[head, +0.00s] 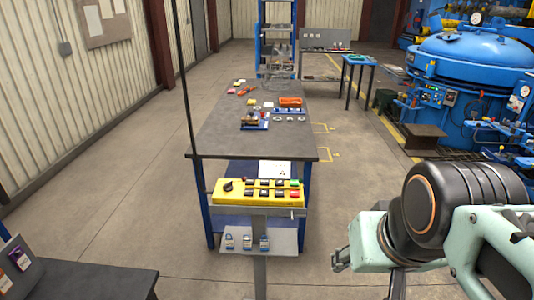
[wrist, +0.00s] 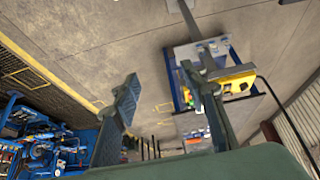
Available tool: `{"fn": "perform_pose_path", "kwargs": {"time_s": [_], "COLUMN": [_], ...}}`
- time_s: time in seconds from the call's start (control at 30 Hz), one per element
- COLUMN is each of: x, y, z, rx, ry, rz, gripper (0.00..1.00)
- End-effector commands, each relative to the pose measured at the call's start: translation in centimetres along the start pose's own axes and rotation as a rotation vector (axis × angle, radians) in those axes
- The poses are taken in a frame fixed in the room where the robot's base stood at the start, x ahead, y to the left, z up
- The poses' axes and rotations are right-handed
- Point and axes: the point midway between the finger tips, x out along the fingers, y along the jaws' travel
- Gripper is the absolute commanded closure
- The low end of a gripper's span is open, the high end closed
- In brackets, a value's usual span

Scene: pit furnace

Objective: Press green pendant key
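The yellow pendant box (head: 232,197) sits on a grey stand in front of the long table in the head view. It carries a black knob at its left and rows of small keys. The pendant (wrist: 238,77) also shows in the wrist view, right of centre and partly behind a finger. My gripper (wrist: 160,76) is open, with its two fingers wide apart and nothing between them. In the head view my arm is at the lower right, apart from the pendant.
The long table (head: 222,138) behind the pendant holds an orange tray (head: 290,102) and small parts. A shelf (head: 275,241) with several padlock-like items is below the pendant. A dark bench (head: 90,280) is lower left. Blue furnace equipment (head: 470,65) stands at right. Floor between is clear.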

Motion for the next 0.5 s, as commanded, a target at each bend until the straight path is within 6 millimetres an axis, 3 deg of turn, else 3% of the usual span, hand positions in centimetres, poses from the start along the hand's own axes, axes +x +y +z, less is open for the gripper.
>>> {"fn": "perform_pose_path", "kwargs": {"time_s": [0.03, 0.37, 0.5], "x": [0.00, 0.00, 0.00], "y": [0.00, 0.00, 0.00], "z": [0.00, 0.00, 0.00], "rx": [0.000, 0.000, 0.000], "ry": [0.000, 0.000, 0.000], "rz": [0.000, 0.000, 0.000], "gripper": [0.64, 1.00, 1.00]}}
